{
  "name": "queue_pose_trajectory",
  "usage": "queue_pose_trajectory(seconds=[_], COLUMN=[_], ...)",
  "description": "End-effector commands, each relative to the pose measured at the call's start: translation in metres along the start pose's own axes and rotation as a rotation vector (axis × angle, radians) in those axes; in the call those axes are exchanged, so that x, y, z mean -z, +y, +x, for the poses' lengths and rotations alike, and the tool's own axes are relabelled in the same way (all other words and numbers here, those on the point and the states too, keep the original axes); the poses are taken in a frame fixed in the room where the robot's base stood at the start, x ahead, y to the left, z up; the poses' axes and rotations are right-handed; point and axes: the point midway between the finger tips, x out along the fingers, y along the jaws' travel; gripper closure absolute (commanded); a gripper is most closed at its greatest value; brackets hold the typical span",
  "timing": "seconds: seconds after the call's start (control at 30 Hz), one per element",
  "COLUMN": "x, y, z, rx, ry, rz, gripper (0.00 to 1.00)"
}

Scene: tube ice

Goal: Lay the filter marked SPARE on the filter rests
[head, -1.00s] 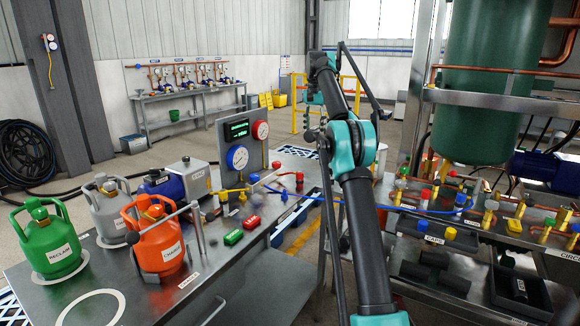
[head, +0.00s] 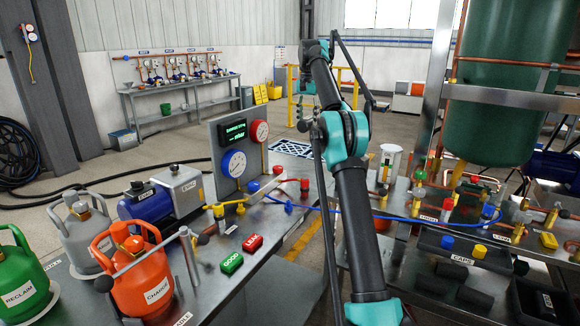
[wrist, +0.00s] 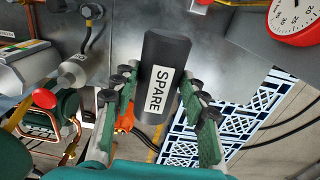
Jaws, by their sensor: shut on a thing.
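The filter marked SPARE (wrist: 165,78) is a black cylinder with a white label in the wrist view. My gripper (wrist: 167,118) is shut on it, with its green-padded fingers on either side of the filter's lower part. In the head view my arm rises from the bottom and folds down beyond the left bench. The filter cannot be made out there. I cannot make out the filter rests for certain.
The right bench carries copper pipes and a CAPS tray (head: 465,258). A blue hose (head: 360,213) spans the gap between benches.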

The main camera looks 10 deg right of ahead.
Motion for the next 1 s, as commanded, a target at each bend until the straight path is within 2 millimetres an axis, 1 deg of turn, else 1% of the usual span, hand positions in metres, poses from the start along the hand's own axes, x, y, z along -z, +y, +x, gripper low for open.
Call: queue_pose_trajectory(seconds=[0.13, 0.27, 0.37, 0.47, 0.8, 0.9, 1.0], x=[-0.006, -0.006, -0.007, -0.006, -0.006, -0.007, -0.006], y=[0.000, 0.000, 0.000, 0.000, 0.000, 0.000, 0.000], z=[0.001, 0.013, 0.030, 0.051, 0.129, 0.147, 0.158], rx=[0.000, 0.000, 0.000, 0.000, 0.000, 0.000, 0.000], ry=[0.001, 0.001, 0.001, 0.001, 0.001, 0.001, 0.001], rz=[-0.001, 0.000, 0.000, 0.000, 0.000, 0.000, 0.000], gripper=[0.98, 0.98, 0.98, 0.98, 0.98, 0.98, 0.98])
